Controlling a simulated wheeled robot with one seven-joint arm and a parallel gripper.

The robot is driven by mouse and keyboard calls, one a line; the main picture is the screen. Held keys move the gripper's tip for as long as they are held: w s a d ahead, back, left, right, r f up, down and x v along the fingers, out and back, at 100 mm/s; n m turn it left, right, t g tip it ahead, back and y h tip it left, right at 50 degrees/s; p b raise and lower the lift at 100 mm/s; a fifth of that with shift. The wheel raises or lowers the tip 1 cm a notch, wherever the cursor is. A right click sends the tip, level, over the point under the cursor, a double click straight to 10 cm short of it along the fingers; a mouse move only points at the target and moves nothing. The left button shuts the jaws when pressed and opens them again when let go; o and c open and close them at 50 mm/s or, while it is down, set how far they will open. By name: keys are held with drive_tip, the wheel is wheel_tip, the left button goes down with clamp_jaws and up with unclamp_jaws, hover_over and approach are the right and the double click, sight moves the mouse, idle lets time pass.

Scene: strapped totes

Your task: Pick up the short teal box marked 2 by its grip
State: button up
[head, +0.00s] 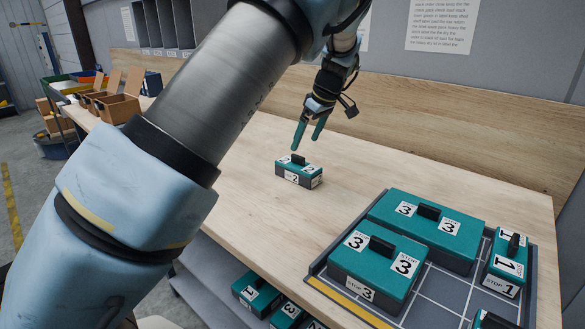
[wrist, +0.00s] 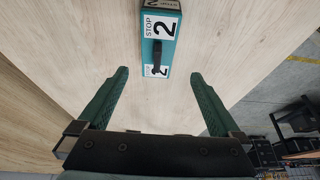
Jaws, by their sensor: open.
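The short teal box marked 2 (head: 299,172) stands alone on the wooden table, with a dark lower part, white labels and a black grip (head: 298,159) on top. In the wrist view the box (wrist: 172,50) is at the top middle, and its black grip (wrist: 157,56) lies ahead of the fingertips, roughly midway between their lines. My gripper (head: 310,135) is above the box in the head view, pointing down, with its green fingers apart. In the wrist view my gripper (wrist: 158,72) is open and empty, and nothing is between the fingers.
A grey tray (head: 453,290) at the front right holds teal boxes marked 3 (head: 376,268) and 1 (head: 508,263). Cardboard boxes (head: 120,105) stand at the far left. A wooden back panel (head: 450,125) rises behind the table. The tabletop around the box is clear.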

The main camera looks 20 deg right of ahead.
sight(298, 164)
drive_tip(key=p+x, duration=0.1)
drive_tip(key=x, duration=0.4)
drive_tip(key=shift+w+d+f+p, duration=0.15)
drive_tip(key=shift+d+f+p, duration=0.05)
drive_tip(key=shift+p, duration=0.1)
drive_tip(key=shift+p+x, duration=1.35)
drive_tip(key=shift+x, duration=1.3)
drive_tip(key=shift+d, duration=0.1)
clamp_jaws()
